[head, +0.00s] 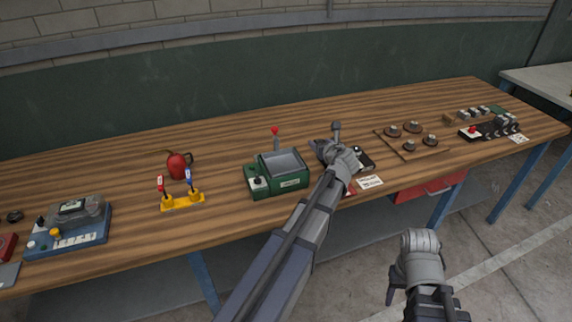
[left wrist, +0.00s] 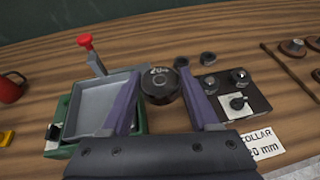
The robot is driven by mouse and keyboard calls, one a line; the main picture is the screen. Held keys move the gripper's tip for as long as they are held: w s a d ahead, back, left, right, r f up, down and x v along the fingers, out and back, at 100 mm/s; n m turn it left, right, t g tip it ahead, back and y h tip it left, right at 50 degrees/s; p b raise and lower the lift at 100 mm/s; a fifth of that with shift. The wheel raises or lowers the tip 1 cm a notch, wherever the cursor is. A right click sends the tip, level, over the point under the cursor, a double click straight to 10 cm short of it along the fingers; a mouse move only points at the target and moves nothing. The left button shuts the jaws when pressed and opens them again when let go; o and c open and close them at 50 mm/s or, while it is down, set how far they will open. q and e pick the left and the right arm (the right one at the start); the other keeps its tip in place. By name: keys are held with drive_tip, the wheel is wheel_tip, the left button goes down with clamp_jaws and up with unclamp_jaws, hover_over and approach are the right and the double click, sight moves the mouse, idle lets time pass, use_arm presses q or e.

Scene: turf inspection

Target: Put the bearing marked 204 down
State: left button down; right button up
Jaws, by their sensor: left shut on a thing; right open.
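A dark round bearing (left wrist: 160,84) with pale markings on its face is between the fingertips of my left gripper (left wrist: 160,97) in the left wrist view. The markings look like 204 but are small and blurred. My left gripper is shut on it, over the bench just right of the green box. In the head view my left gripper (head: 333,152) and wrist hide the bearing. I cannot tell whether it touches the bench top. My right gripper (head: 397,292) is open and empty, in front of the bench at the lower right.
The green box (left wrist: 67,106) holds a grey tray and has a red-knobbed lever (head: 275,133). A dark plate (left wrist: 250,88) with a knob, and a COLLAR 20 mm card (left wrist: 263,146), lie right of my left gripper. A pegged wooden board (head: 383,143) stands further right.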

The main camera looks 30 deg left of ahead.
use_arm(q)
drive_tip(key=r+n+g+y+p, duration=0.1)
drive_tip(key=r+n+y, duration=0.1)
hover_over(284, 167)
wheel_tip(284, 167, down, 7)
drive_tip(key=b, duration=0.6)
drive_tip(key=shift+s, duration=0.15)
wheel_tip(284, 167, down, 4)
drive_tip(key=b, duration=0.4)
drive_tip(key=shift+r, duration=0.2)
drive_tip(key=shift+f, duration=0.15)
drive_tip(key=shift+c, duration=0.7)
unclamp_jaws()
